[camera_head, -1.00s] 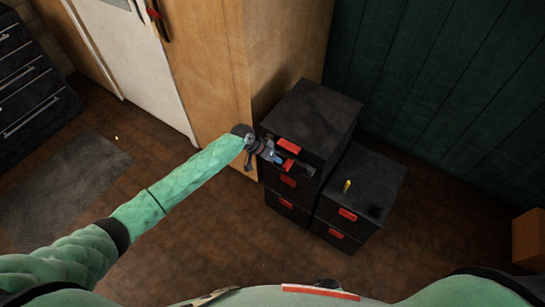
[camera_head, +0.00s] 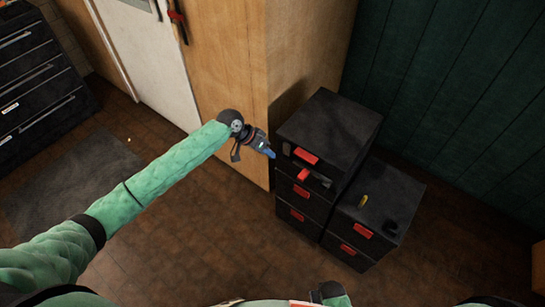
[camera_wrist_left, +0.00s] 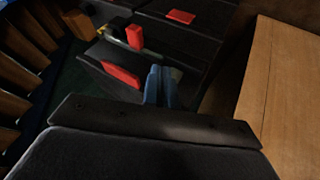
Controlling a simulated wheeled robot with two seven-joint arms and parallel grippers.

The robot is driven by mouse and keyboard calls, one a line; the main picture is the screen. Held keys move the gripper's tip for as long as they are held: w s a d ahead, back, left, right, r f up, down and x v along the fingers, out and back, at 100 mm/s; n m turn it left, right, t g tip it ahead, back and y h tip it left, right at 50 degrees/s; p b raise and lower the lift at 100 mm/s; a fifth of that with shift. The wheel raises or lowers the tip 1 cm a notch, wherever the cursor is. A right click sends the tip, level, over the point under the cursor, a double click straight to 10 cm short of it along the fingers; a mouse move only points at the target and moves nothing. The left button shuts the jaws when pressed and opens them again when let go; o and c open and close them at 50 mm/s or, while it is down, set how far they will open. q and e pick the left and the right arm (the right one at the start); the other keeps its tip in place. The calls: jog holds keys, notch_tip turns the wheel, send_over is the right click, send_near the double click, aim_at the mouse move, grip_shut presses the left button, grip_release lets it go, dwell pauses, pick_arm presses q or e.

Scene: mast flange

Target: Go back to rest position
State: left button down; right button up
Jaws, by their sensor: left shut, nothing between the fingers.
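My left gripper (camera_head: 271,153) is shut and empty, with blue fingertips, at the end of my green left arm. In the head view it is just left of the taller black drawer cabinet (camera_head: 334,124), apart from its front as far as I can tell. In the left wrist view the shut blue fingers (camera_wrist_left: 160,84) point toward black drawer fronts with red handles. My right gripper does not clearly show; only a bit of green and black at the bottom edge of the head view is visible.
A lower black cabinet (camera_head: 389,196) with a yellow object (camera_head: 364,200) on top stands beside the taller one. A wooden cupboard (camera_head: 234,75) stands behind my gripper. The brown floor (camera_head: 200,240) is clear.

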pick_arm(q)
jog(key=shift+w+a, duration=0.1)
jog(key=shift+a, duration=0.05)
dwell(0.4)
